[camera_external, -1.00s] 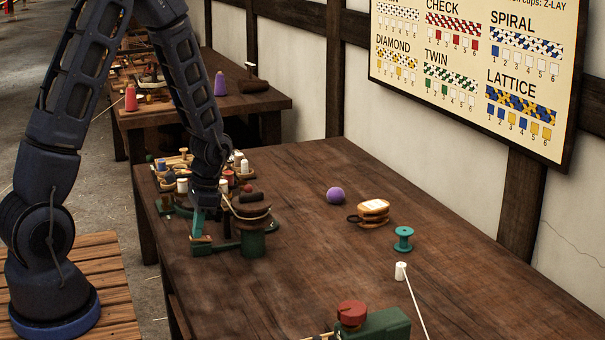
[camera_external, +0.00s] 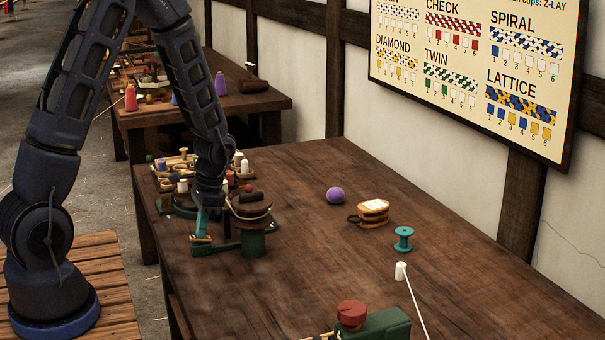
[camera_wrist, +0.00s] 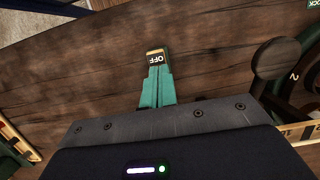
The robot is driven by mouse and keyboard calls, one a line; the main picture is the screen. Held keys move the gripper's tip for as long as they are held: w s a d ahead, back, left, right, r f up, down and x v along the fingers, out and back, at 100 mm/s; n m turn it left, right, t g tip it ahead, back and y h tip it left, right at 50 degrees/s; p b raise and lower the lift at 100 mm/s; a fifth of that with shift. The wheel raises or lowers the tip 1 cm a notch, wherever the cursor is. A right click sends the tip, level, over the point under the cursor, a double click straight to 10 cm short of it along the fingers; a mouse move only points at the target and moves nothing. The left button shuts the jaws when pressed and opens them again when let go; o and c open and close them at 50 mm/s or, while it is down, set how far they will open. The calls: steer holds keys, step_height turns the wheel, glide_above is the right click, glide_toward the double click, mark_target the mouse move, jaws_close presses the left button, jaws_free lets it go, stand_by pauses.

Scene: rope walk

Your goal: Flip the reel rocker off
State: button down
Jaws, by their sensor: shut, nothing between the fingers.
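The reel rocker (camera_wrist: 156,57) shows in the wrist view as a small dark piece with a yellow edge and the word OFF, right at my fingertips. My gripper (camera_wrist: 155,72) has teal fingers shut together with nothing between them. The fingers overlap the near side of the rocker, so I cannot tell its tilt or whether they touch it. In the external view, my gripper (camera_external: 201,232) points down at the small tan-topped rocker (camera_external: 200,239), at the left end of the green reel stand (camera_external: 253,243) with its dark round reel.
Several small spools and pegs (camera_external: 183,186) crowd the table's far left corner. The middle of the table (camera_external: 310,255) is clear.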

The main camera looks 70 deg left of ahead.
steer(key=shift+w+d+f, duration=0.15)
steer(key=shift+f, duration=0.05)
steer(key=shift+w+r, duration=0.25)
steer(key=shift+r, duration=0.25)
steer(key=v, duration=1.3)
steer(key=shift+s+r, duration=0.15)
steer(key=shift+s, duration=0.05)
steer(key=shift+s+a+r, duration=0.15)
steer(key=shift+s+a, duration=0.2)
steer(key=shift+s, duration=0.1)
steer(key=x, duration=1.4)
